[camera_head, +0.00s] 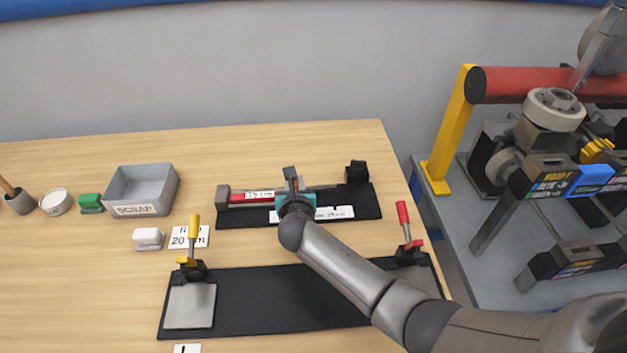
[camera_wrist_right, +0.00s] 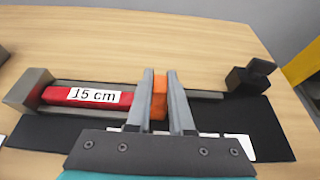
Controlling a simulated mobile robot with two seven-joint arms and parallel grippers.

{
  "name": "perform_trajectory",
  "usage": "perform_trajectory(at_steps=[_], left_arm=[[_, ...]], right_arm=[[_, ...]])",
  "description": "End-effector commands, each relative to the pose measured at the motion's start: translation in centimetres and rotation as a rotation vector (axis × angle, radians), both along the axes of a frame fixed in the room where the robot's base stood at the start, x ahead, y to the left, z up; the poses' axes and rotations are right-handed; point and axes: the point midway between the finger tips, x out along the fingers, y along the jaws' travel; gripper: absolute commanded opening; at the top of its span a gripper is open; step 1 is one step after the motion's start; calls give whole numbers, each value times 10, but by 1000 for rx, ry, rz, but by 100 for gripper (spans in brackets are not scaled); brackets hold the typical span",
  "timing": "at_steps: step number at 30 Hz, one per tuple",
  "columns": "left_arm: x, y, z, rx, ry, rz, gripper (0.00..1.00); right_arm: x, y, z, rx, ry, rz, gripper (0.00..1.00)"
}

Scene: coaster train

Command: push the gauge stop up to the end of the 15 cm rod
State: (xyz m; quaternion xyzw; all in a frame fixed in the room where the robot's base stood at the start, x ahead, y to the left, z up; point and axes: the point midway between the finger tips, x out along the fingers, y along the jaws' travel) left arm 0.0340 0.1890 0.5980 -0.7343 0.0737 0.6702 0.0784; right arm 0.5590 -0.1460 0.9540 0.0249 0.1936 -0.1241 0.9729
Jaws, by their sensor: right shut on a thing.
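The red rod labelled 15 cm (camera_head: 240,196) lies along the gauge rail on a black base (camera_head: 240,220), its left end at a grey end block (camera_head: 223,196). The rod also shows in the right wrist view (camera_wrist_right: 62,95). My right gripper (camera_head: 291,178) is over the rail near the rod's right end. In the right wrist view, its fingers (camera_wrist_right: 159,85) are shut on the orange gauge stop (camera_wrist_right: 159,100). The left finger stands between stop and rod, so I cannot tell whether anything touches the rod's end. My left gripper is not in view.
A black block (camera_head: 356,172) stands at the base's right end. In front is a black plate with a yellow-handled clamp (camera_head: 193,230) and a red-handled clamp (camera_head: 403,215). A grey scrap bin (camera_head: 141,190) stands left. Machinery with a red tube (camera_head: 520,84) is right of the table.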

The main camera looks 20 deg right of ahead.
Motion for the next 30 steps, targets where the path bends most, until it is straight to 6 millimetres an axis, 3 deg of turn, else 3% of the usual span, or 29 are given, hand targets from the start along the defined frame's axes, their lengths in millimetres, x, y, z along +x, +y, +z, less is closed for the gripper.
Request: perform_trajectory(at_steps=[8,9,16,25,30], left_arm=[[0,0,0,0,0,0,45],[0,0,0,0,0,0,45],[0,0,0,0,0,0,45],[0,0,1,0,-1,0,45],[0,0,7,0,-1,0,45]], right_arm=[[0,1,-1,0,1,1,0],[0,1,-1,0,1,1,23],[0,0,0,-1,0,0,49],[-1,0,1,-1,0,0,50],[-12,3,6,-2,0,1,50]])
